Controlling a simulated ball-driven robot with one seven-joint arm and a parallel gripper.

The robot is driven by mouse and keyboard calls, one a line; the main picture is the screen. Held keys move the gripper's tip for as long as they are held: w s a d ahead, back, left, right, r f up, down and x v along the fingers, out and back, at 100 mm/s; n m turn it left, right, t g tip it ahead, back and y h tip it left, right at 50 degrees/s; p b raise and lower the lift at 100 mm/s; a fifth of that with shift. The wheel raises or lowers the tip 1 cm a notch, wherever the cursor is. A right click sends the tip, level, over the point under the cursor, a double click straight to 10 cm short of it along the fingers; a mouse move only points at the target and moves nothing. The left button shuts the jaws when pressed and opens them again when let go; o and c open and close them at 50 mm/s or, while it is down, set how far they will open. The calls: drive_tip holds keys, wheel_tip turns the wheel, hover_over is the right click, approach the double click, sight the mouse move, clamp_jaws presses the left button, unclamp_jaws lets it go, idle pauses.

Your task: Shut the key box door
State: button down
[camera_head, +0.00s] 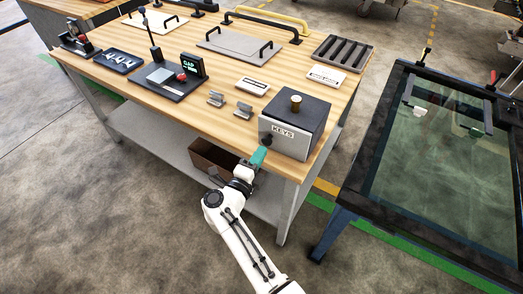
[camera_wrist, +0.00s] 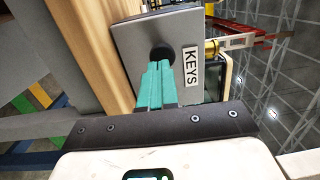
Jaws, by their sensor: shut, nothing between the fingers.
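The key box (camera_head: 297,118) is a dark box with a brass knob on its top, standing at the front right corner of the wooden workbench. Its grey door (camera_head: 284,139) carries a KEYS label and a round black knob and looks flush with the box front. In the wrist view the door (camera_wrist: 130,38) fills the middle, with the black knob just beyond my fingertips. My gripper (camera_head: 259,156) has teal fingers, shut and empty, just in front of the door's lower left. The fingertips (camera_wrist: 158,68) overlap the knob's lower edge; I cannot tell whether they touch.
The workbench (camera_head: 225,90) holds a lidded plate with black handles, a slotted dark tray (camera_head: 343,52), small metal brackets (camera_head: 244,108) and a gauge stand (camera_head: 170,79). A brown bin (camera_head: 211,158) sits on the lower shelf. A glass-topped frame (camera_head: 430,150) stands to the right.

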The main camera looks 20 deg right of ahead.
sight(266, 143)
drive_tip(key=shift+x, duration=0.85)
drive_tip(key=shift+w+d+f+m+g+h+b, duration=0.1)
drive_tip(key=shift+w+d+m+g+h+b, duration=0.4)
drive_tip(key=shift+b, duration=0.5)
drive_tip(key=shift+w+r, duration=0.15)
drive_tip(key=shift+r, duration=0.15)
drive_tip(key=shift+a, duration=0.1)
